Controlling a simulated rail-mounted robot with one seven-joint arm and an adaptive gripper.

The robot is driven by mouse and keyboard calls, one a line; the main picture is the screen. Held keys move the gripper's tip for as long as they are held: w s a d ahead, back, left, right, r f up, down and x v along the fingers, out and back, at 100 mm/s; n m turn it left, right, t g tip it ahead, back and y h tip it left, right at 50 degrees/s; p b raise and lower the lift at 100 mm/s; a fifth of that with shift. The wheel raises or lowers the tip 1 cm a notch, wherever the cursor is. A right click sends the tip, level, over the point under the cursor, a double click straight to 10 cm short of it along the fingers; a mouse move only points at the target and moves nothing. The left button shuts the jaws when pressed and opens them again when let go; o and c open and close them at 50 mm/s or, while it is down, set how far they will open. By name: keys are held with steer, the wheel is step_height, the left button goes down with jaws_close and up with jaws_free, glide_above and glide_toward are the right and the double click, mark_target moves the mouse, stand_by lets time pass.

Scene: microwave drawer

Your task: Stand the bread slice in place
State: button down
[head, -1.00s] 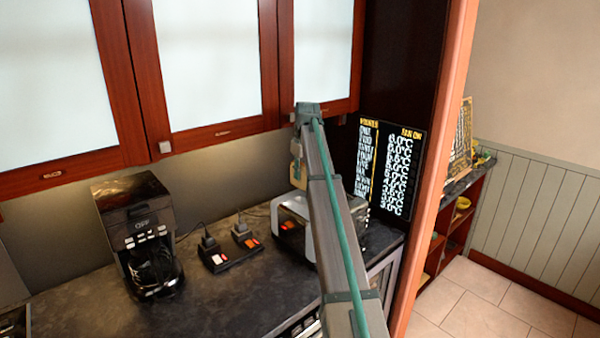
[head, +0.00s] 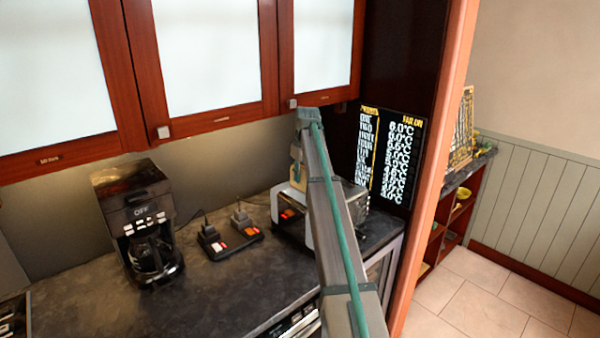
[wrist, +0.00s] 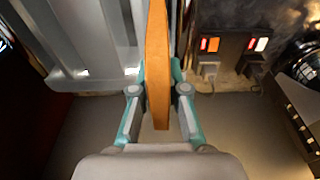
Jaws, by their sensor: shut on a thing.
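The bread slice (wrist: 157,60) is orange-brown and shows edge-on in the middle of the wrist view. My gripper (wrist: 158,78) is shut on it, with one teal-and-grey finger on each side. The slice stands upright in the grip. A silver toaster (wrist: 95,45) lies to the left of the slice in the wrist view. In the head view the toaster (head: 283,222) stands on the counter, partly hidden behind my arm. My gripper is mostly hidden there too, above the toaster. I cannot tell whether the slice touches the toaster.
A black coffee maker (head: 138,225) stands further left on the dark counter (head: 215,295). Wall cabinets (head: 215,65) hang above. A dark board with lettering (head: 392,155) is behind, at right.

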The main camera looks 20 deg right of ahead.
mark_target(300, 190)
steer(key=shift+f+b, duration=0.65)
steer(key=shift+f, duration=2)
steer(key=c, duration=1.1)
jaws_free()
steer(key=shift+r, duration=0.15)
steer(key=shift+r+p, duration=2.25)
steer(key=shift+r, duration=2.65)
